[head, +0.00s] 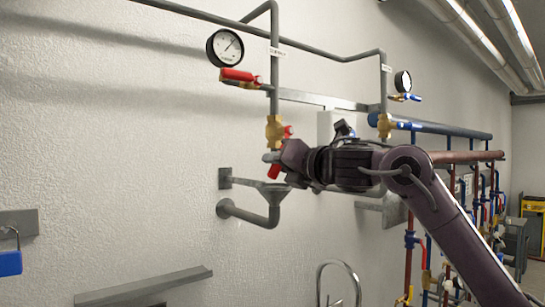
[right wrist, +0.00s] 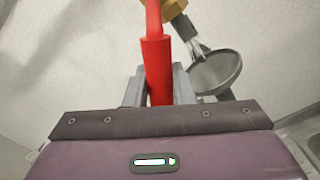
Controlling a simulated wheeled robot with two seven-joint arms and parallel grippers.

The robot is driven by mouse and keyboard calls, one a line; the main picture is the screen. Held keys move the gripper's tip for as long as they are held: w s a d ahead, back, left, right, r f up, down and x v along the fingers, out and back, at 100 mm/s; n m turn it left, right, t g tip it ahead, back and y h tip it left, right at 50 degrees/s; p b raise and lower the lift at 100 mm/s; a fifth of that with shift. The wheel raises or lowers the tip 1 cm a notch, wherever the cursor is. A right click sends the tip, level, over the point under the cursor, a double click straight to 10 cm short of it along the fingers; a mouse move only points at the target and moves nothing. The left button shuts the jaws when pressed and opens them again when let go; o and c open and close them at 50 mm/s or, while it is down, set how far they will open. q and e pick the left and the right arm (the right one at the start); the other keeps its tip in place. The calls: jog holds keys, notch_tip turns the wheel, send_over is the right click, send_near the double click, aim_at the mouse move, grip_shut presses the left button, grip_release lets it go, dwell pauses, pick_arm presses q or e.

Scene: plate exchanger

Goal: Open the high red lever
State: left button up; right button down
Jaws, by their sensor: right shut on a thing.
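A red lever (head: 274,171) hangs down from a brass valve (head: 274,128) on the grey vertical pipe. My right gripper (head: 272,158) is at this lever and shut on it. In the right wrist view the red lever (right wrist: 157,62) runs between the two grey fingers of the gripper (right wrist: 158,88), with the brass valve (right wrist: 173,8) beyond. Part of the lever is hidden by the gripper in the head view. Another red lever (head: 239,75) lies roughly level, higher up on the same pipe, below a round gauge (head: 225,47). My left gripper is not in view.
A grey funnel (head: 272,188) on a drain pipe sits just below the gripper; its dish (right wrist: 216,70) shows at right in the wrist view. A second gauge (head: 403,81) and blue lever stand to the right. The white wall at left is mostly bare.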

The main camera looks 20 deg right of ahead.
jog(key=shift+w+d+f+n, duration=0.25)
jog(key=shift+d+f+n, duration=0.3)
jog(key=shift+n, duration=0.35)
jog(key=c, duration=1.2)
grip_release()
jog(key=shift+r, duration=0.1)
jog(key=shift+s, duration=0.1)
jog(key=b+v, duration=0.3)
jog(key=v, duration=0.4)
jog(key=shift+s+d, duration=0.2)
jog(key=shift+s, duration=0.15)
